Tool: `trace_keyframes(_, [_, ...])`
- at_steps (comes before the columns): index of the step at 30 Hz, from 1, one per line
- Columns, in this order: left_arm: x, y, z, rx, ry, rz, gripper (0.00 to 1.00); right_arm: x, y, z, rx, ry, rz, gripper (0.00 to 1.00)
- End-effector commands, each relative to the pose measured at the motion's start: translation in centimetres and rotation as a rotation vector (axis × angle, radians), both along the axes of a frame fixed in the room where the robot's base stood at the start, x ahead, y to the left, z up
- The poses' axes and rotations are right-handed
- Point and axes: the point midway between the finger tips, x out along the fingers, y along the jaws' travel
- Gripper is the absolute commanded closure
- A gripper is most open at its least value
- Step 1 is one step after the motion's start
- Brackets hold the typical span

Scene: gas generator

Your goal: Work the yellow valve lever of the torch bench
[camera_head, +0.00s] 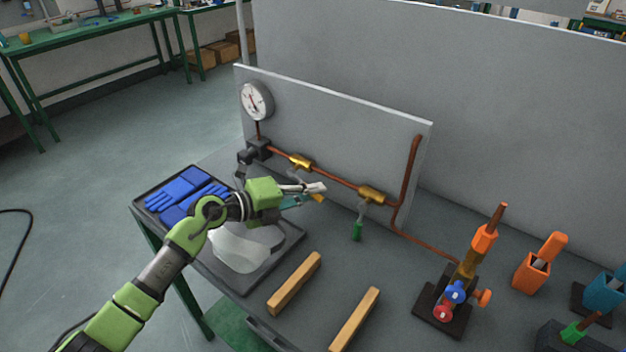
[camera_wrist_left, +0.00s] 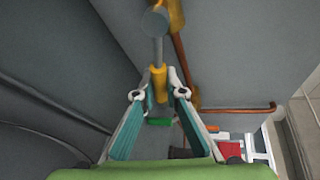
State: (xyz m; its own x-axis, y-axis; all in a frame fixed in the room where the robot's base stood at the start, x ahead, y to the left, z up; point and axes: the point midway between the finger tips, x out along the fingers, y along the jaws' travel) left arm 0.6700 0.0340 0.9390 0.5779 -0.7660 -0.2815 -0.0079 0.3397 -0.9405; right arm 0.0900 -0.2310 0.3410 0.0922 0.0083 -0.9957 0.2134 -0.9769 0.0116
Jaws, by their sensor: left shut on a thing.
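The yellow valve lever (camera_wrist_left: 158,82) hangs from a grey stem below the first brass valve (camera_head: 300,161) on the copper pipe (camera_head: 340,180). Its yellow end (camera_head: 318,197) shows just beside my left fingertips in the head view. My left gripper (camera_head: 312,190) reaches in from the left, and in the wrist view its two fingertips (camera_wrist_left: 159,95) are on either side of the yellow lever, shut on it. A second brass valve (camera_head: 372,194) further right has a green lever (camera_head: 357,231) hanging down. My right gripper is not in view.
A pressure gauge (camera_head: 256,101) sits at the left of the upright grey panel (camera_head: 350,130). Blue gloves (camera_head: 183,191) lie in a black tray under my left arm. Two wooden bars (camera_head: 295,283) lie in front. A torch stand (camera_head: 452,295) and orange holder (camera_head: 535,270) stand right.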

Motion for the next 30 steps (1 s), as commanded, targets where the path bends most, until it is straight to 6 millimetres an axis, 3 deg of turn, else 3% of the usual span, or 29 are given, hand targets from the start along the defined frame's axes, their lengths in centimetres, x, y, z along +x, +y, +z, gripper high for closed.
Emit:
trace_keyframes(3, [0.1,0.2,-0.1,0.074,-0.046,0.001,1.0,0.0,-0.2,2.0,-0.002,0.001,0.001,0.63])
trace_keyframes(12, [0.4,0.6,-1.5,0.217,-0.143,0.0,1.0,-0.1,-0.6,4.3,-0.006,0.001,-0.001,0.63])
trace_keyframes(30, [0.6,0.9,-2.3,0.278,-0.185,0.0,1.0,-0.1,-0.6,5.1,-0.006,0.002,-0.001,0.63])
